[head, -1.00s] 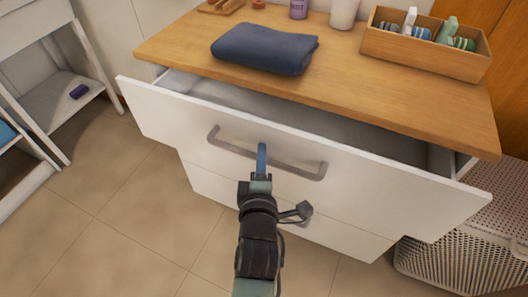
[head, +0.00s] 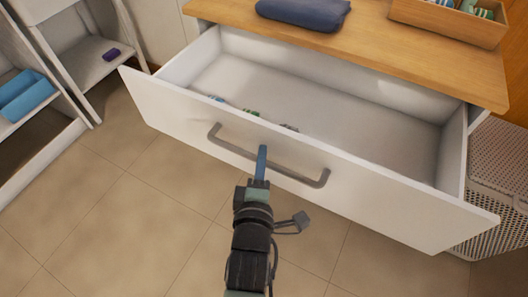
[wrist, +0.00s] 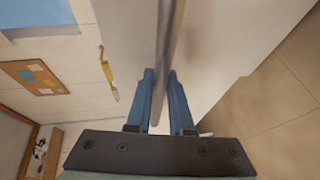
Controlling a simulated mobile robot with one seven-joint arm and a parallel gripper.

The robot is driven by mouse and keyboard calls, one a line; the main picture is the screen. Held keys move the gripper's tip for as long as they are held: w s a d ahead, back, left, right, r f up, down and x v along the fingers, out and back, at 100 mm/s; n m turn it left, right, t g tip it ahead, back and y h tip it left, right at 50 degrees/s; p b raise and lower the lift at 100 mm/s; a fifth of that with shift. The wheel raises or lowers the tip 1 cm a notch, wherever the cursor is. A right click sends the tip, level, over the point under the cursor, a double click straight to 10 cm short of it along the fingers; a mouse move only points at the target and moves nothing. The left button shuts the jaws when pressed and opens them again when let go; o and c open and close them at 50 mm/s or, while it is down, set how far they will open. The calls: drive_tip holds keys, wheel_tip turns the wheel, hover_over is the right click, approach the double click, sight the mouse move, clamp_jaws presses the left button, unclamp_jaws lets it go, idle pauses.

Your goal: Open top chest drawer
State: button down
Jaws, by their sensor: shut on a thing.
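The top drawer (head: 330,185) of the white chest is pulled well out, and its inside shows as a wide white tray. Its grey bar handle (head: 300,178) runs across the drawer front. My gripper (head: 262,160) is shut on the handle near its middle. In the wrist view the handle bar (wrist: 168,60) passes between the two blue fingers of my gripper (wrist: 160,95). The lower drawer front is hidden under the open drawer.
A few small coloured items (head: 250,112) lie inside the drawer near its front. A folded blue towel (head: 303,12) and a wooden box (head: 450,20) sit on the wooden top (head: 380,50). White shelves (head: 70,70) stand at left, a perforated basket (head: 497,185) at right. The tiled floor in front is clear.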

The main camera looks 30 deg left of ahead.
idle(0.3)
drive_tip(key=c, duration=0.8)
unclamp_jaws()
drive_tip(key=shift+s, duration=0.15)
drive_tip(key=p+v, duration=0.1)
drive_tip(key=v, duration=1.2)
drive_tip(key=shift+p, duration=0.35)
drive_tip(key=shift+r, duration=0.1)
